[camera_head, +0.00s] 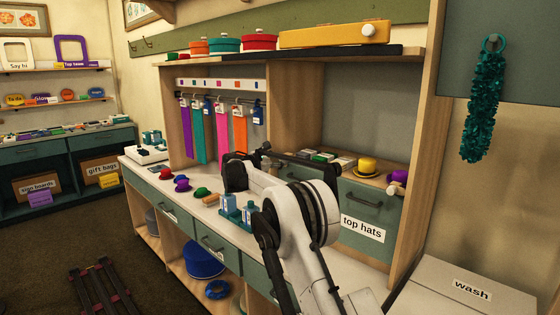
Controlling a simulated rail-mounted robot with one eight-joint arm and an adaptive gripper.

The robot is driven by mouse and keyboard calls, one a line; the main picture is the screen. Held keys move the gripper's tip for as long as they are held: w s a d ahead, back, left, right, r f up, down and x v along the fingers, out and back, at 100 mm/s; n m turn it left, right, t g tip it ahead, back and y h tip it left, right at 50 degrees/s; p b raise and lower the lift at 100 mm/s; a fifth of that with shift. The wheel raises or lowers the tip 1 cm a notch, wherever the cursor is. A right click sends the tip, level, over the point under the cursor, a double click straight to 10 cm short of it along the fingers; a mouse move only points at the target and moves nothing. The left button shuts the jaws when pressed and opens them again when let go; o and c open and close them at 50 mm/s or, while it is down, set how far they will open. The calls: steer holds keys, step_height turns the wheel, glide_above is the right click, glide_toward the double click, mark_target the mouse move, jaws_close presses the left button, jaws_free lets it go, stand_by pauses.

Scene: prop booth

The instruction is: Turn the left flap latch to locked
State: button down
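I cannot make out the left flap latch; my white and black arm covers part of the counter back. A grey-green front panel labelled "top hats" (362,222), with a dark handle, stands at the back of the counter, right of my arm. It looks closed, and its left part is behind my arm. My gripper (288,157) appears to be among the dark parts at the far end of my arm, near the middle upright of the shelf unit. Its fingers cannot be told apart, and I see nothing held.
Small hats, including a yellow one (366,166), sit on the ledge above the panel. Colored ties (222,133) hang left of my arm. Blue bottles (240,209) and small hats stand on the counter (160,182). A "wash" box (470,290) is at lower right.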

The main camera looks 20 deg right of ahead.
stand_by(0.3)
steer(key=c, duration=1.5)
jaws_free()
steer(key=shift+a, duration=0.1)
steer(key=v, duration=1.2)
steer(key=shift+r, duration=0.1)
